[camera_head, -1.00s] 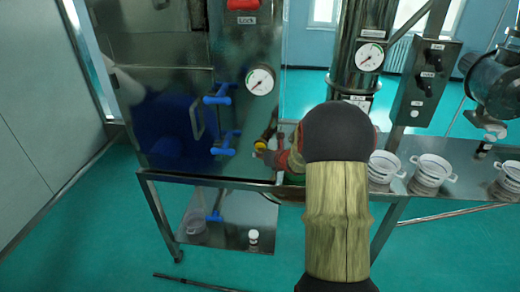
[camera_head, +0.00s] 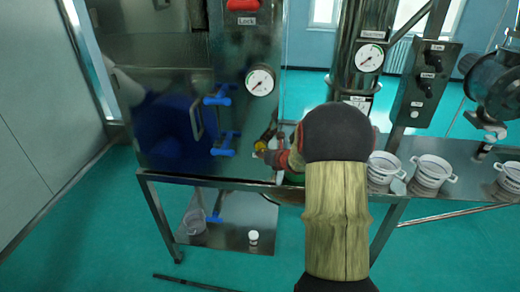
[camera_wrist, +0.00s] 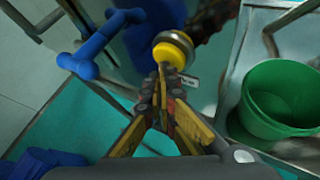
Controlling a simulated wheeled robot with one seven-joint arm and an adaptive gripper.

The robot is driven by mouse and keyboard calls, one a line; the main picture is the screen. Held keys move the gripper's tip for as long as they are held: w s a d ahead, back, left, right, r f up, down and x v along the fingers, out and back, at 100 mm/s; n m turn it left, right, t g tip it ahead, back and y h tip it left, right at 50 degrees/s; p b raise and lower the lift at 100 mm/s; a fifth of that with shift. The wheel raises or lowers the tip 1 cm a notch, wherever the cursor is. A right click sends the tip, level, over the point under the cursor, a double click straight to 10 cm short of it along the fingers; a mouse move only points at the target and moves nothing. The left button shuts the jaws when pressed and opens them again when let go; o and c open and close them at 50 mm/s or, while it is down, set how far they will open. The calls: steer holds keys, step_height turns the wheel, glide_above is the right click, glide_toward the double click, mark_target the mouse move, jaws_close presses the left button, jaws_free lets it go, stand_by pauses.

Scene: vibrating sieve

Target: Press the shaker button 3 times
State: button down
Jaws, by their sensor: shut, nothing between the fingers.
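A yellow round button (camera_wrist: 172,54) with a grey metal ring juts from the machine in the wrist view. It also shows small in the head view (camera_head: 261,145), low on the dark cabinet front. My gripper (camera_wrist: 165,72) is shut and empty. Its fingertips are at the lower edge of the button's yellow face, touching or almost touching; I cannot tell which. In the head view my gripper (camera_head: 268,154) is partly hidden behind my own arm. A small white label (camera_wrist: 188,81) sits beside the button, too blurred to read.
Blue handles (camera_head: 220,96) stick out left of the button; one is close by in the wrist view (camera_wrist: 88,52). A green bucket (camera_wrist: 282,96) stands to the right. A switch box (camera_head: 428,82), gauges and white pots (camera_head: 432,170) are farther right.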

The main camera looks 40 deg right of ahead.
steer(key=shift+w+d+r, duration=0.1)
steer(key=shift+w+d, duration=0.3)
steer(key=shift+d, duration=0.05)
stand_by(0.6)
steer(key=shift+s+a, duration=0.1)
steer(key=shift+s+a+b, duration=0.75)
steer(key=shift+a+b, duration=0.1)
steer(key=s+a+b, duration=0.2)
steer(key=s+a, duration=0.1)
steer(key=shift+s+a+b, duration=0.1)
steer(key=shift+a+b, duration=0.25)
steer(key=shift+a, duration=0.05)
stand_by(2.0)
